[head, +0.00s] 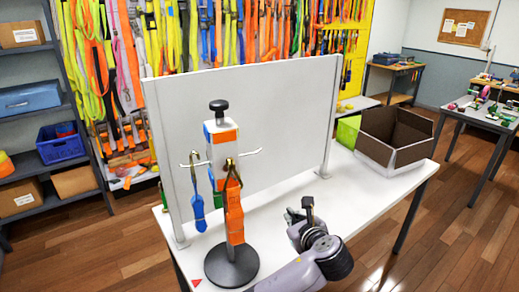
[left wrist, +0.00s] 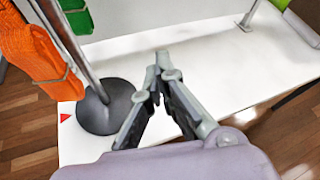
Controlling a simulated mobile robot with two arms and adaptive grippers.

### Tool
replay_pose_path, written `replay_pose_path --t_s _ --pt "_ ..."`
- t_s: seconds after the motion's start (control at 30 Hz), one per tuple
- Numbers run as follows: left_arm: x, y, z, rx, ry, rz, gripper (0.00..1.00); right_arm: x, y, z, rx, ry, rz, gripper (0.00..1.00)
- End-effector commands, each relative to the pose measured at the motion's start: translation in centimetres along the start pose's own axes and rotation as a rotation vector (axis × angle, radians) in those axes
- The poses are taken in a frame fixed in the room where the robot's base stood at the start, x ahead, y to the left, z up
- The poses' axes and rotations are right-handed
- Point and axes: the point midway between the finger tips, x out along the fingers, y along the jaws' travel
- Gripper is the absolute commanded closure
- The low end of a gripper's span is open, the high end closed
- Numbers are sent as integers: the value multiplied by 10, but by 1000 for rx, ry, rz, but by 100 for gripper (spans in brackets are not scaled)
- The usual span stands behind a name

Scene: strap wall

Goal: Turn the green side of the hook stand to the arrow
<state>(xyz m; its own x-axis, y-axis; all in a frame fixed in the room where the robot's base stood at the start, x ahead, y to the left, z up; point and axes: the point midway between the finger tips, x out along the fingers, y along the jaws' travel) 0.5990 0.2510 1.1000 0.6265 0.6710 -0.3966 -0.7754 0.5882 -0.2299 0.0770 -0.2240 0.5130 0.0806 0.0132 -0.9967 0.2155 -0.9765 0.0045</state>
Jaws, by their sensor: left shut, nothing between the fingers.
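The hook stand has a round black base (head: 232,267), a thin pole and a white head block (head: 222,155) with a black knob on top. Orange and blue patches show on the block; its green side is not visible. An orange strap (head: 235,215) hangs from the front hook, a blue strap (head: 198,212) from the left hook. A green strap (left wrist: 74,16) shows behind the orange one in the left wrist view. The red arrow (head: 197,283) lies on the table by the base. My left gripper (head: 300,212) is shut, empty, right of the stand and apart from it.
A white panel (head: 275,110) stands upright on the white table behind the stand. A brown-and-white open box (head: 395,155) and a green bin (head: 347,131) sit at the table's right end. The table between stand and box is mostly clear apart from my left arm.

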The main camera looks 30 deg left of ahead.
Motion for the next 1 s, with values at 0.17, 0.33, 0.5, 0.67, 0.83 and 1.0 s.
replay_pose_path --t_s 0.17,0.33,0.5,0.67,0.83,1.0 --pt "-66 -6 114 139 -178 62 100 -9 2 -3 0 3 3 42" --pt "-91 1 149 196 -226 108 100 -11 12 -7 1 8 15 42" --pt "-82 4 156 208 -234 119 100 -12 17 -7 3 9 20 42" --pt "-58 6 162 208 -237 119 100 -12 17 -8 3 10 20 42" --pt "-26 10 170 209 -230 123 100 -20 16 -8 2 10 20 42" --pt "7 13 178 208 -226 120 100 -31 15 -9 1 10 18 42"
